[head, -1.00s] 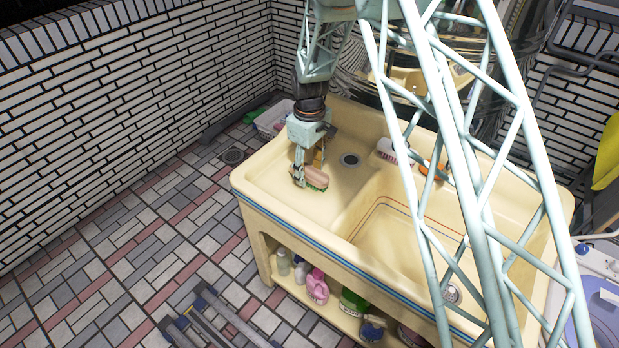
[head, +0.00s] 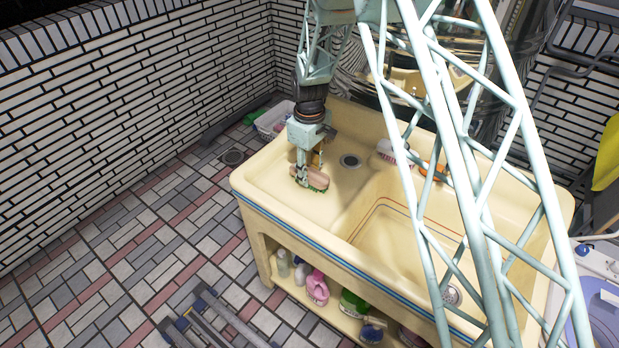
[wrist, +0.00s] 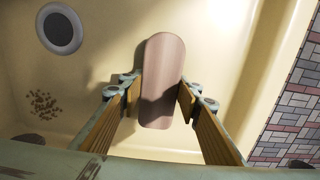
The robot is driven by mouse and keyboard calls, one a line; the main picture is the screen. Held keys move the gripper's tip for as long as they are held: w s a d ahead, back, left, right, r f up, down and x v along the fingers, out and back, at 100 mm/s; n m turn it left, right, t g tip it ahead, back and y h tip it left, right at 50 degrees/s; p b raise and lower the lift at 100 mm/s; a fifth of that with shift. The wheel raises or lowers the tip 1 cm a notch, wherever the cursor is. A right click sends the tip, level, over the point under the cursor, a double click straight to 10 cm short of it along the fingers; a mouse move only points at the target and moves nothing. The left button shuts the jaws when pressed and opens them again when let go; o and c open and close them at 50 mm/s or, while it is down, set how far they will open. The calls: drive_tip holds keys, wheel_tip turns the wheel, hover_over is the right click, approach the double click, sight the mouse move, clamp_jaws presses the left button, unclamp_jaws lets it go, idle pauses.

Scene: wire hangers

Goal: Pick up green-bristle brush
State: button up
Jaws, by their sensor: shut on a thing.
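The green-bristle brush (head: 315,178) has a pinkish-tan oval back, and a little green bristle shows below it in the head view. It is at the left, shallow part of the cream sink (head: 268,172). In the wrist view the brush back (wrist: 163,75) lies lengthwise between the two fingers, and its bristles are hidden beneath. My gripper (head: 311,172) points down over the brush. In the wrist view my gripper (wrist: 160,92) is shut on the brush's sides. I cannot tell whether the bristles touch the basin floor.
A round drain (head: 350,161) lies right of the brush. A white bottle (head: 388,151) and an orange-handled item (head: 432,168) sit along the back ledge. The deeper basin (head: 405,240) is to the right. Several bottles stand on the shelf below.

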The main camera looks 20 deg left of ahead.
sight(310, 173)
drive_tip(key=shift+r, duration=0.1)
drive_tip(key=shift+r+p, duration=0.35)
drive_tip(key=shift+r, duration=1.25)
drive_tip(key=shift+s+r, duration=0.15)
drive_tip(key=s+d, duration=0.2)
drive_tip(key=s, duration=0.2)
drive_tip(key=s+d+r, duration=0.1)
drive_tip(key=s+d, duration=0.2)
drive_tip(key=s, duration=0.2)
drive_tip(key=s+d+p, duration=0.1)
drive_tip(key=s+d, duration=0.2)
drive_tip(key=s, duration=0.1)
drive_tip(key=shift+s+d+r, duration=0.15)
drive_tip(key=shift+s, duration=0.05)
drive_tip(key=shift+d, duration=0.1)
